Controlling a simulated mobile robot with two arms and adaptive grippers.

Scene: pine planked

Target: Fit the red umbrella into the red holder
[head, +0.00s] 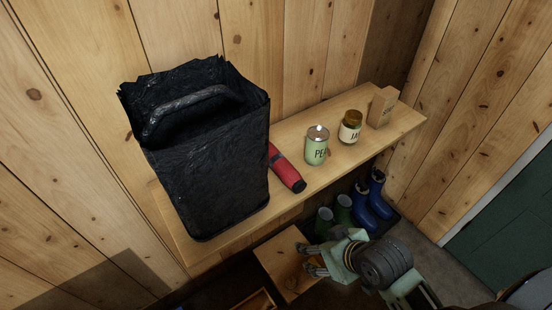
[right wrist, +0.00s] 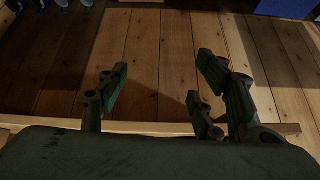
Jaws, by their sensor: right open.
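The red umbrella (head: 287,168) lies folded on the wooden shelf (head: 330,160), its dark end toward the front edge. Its far left end is hidden behind or close beside the black bag. I see no red holder in either view. My right gripper (head: 307,259) is below the shelf's front edge, apart from the umbrella. In the right wrist view, its fingers (right wrist: 165,82) are spread with nothing between them, over wooden planks. My left gripper is not in view.
A large black bag-like bin (head: 205,170) stands on the shelf's left. Blue boots (head: 370,207) and green boots (head: 333,215) are below. A wooden surface (head: 283,262) lies beside my right gripper.

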